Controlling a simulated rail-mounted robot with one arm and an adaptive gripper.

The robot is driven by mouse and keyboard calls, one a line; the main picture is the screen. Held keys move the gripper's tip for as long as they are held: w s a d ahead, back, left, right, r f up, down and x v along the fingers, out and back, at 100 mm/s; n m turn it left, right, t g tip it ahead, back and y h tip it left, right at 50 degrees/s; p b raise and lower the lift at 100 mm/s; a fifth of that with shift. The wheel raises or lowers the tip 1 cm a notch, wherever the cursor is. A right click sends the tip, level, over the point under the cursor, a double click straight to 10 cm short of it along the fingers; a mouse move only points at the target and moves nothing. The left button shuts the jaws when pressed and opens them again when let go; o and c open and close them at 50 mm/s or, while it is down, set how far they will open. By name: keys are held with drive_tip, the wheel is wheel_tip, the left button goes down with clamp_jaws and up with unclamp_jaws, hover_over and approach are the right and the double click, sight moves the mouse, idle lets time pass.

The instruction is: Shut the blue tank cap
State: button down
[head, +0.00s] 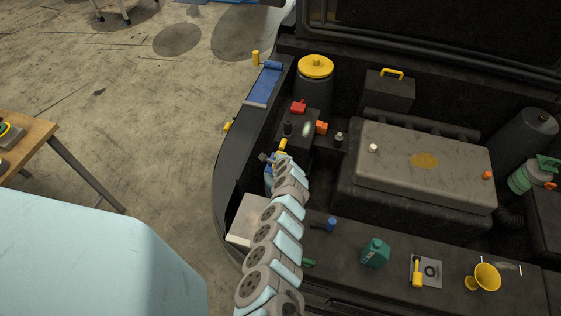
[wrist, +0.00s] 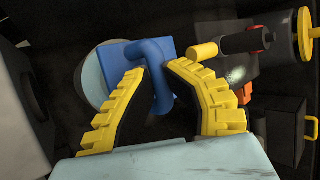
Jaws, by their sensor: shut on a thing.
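The blue tank cap (wrist: 122,56) shows in the wrist view as a flat blue plate with a rounded blue handle standing up from it. A pale round tank neck or body (wrist: 90,75) shows beside and behind the plate. My gripper (wrist: 158,78) has its two yellow ridged fingers on either side of the blue handle, shut on it. My arm partly hides the tank there. I cannot tell whether the cap is seated flat.
A black cylinder with a yellow end (wrist: 238,40) lies close right of my fingers. A yellow-capped reservoir (head: 315,68), a red cap (head: 298,107) and an orange cap (head: 321,127) stand nearby. The engine block (head: 425,165) is to the right. A white box (head: 247,218) is close by.

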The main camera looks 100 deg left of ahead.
drive_tip(key=shift+d+f+b, duration=0.3)
drive_tip(key=shift+f+b, duration=0.05)
drive_tip(key=shift+f, duration=0.3)
drive_tip(key=shift+r, duration=0.15)
drive_tip(key=c, duration=1.3)
unclamp_jaws()
drive_tip(key=shift+a, duration=0.1)
drive_tip(key=shift+r, duration=0.2)
